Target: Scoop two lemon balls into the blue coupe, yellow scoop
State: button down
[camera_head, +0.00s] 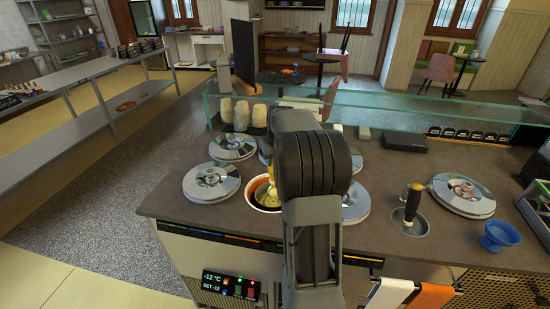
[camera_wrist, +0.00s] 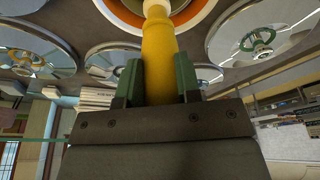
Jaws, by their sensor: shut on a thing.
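My gripper (camera_wrist: 158,85) is shut on the yellow handle (camera_wrist: 158,48) of a scoop, with a green finger on each side. In the wrist view the scoop points away into the open well (camera_wrist: 207,10). In the head view this well (camera_head: 250,197) has a white and orange rim and holds pale yellow gelato. My arm hides the gripper and part of the well there. The scoop's bowl is not clear, so I cannot tell whether it holds a ball. The blue coupe (camera_head: 500,235) stands upright at the counter's right; I see nothing in it.
Round shiny lids (camera_head: 212,183) cover other wells, including one at the right (camera_head: 463,195). Another dark-handled scoop (camera_head: 412,202) stands in a metal holder (camera_head: 420,225) left of the coupe. A glass guard (camera_head: 420,108) runs along the back. Bare counter (camera_head: 390,165) lies between lids.

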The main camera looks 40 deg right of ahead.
jog(key=shift+g, duration=0.4)
jog(key=shift+w+d+r+p, duration=0.1)
jog(key=shift+w+r+p, duration=0.1)
jog(key=shift+r+p, duration=0.55)
jog(key=shift+w+r+p, duration=0.25)
jog(key=shift+r+p, duration=0.35)
jog(key=shift+p, duration=0.3)
jog(key=shift+w+d+r+p, duration=0.1)
jog(key=shift+w+r+p, duration=0.1)
jog(key=shift+r+p, duration=0.55)
jog(key=shift+w+r, duration=0.35)
jog(key=shift+r, duration=0.45)
